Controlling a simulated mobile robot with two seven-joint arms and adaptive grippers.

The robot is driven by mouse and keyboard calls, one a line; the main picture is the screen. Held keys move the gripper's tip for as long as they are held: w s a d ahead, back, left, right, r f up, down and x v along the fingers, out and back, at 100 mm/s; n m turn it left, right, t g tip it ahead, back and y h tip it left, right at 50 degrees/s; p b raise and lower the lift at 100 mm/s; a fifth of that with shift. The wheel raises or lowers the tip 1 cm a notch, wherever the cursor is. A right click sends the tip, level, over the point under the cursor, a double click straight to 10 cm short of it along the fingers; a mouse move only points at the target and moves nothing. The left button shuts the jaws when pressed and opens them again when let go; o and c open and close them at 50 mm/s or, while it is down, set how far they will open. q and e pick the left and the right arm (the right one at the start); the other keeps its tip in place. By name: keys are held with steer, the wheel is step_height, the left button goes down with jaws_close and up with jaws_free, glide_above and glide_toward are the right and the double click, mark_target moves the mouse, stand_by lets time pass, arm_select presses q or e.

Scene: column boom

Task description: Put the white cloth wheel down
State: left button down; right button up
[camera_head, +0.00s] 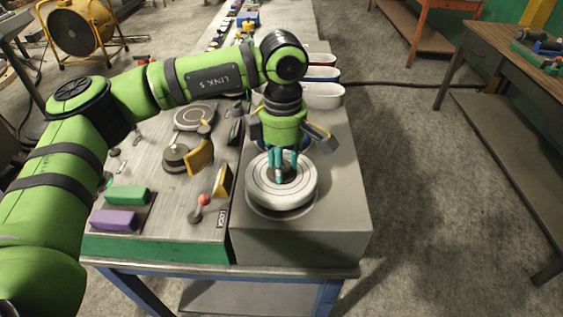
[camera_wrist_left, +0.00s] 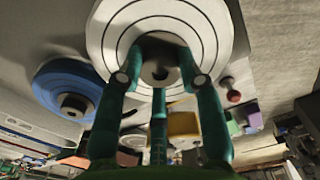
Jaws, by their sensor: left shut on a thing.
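The white cloth wheel (camera_head: 258,193) is a thick pale disc with dark rings. It lies flat over the front top of the grey block (camera_head: 345,212) at the right of the bench. A dark round edge shows just below it; I cannot tell whether the wheel touches the block. My left gripper (camera_head: 285,177) points down over its middle, teal fingers shut on its dark hub. In the left wrist view the wheel (camera_wrist_left: 218,28) fills the top, and the gripper's fingers (camera_wrist_left: 160,80) close around the hub (camera_wrist_left: 158,70). My right gripper is not in view.
Left on the bench stand a green block (camera_head: 127,195), a purple block (camera_head: 113,220), yellow pieces (camera_head: 200,157) and a red-knobbed lever (camera_head: 203,200). Bins (camera_head: 322,95) stand behind. A blue disc (camera_wrist_left: 55,80) shows in the left wrist view. The block's front right top is bare.

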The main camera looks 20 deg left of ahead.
arm_select(q)
steer(key=shift+a+f+p, duration=0.1)
steer(key=shift+f+p, duration=0.25)
steer(key=shift+f, duration=0.8)
steer(key=c, duration=1.2)
jaws_free()
steer(key=shift+f+b, duration=0.1)
steer(key=shift+b, duration=0.25)
steer(key=o, duration=0.4)
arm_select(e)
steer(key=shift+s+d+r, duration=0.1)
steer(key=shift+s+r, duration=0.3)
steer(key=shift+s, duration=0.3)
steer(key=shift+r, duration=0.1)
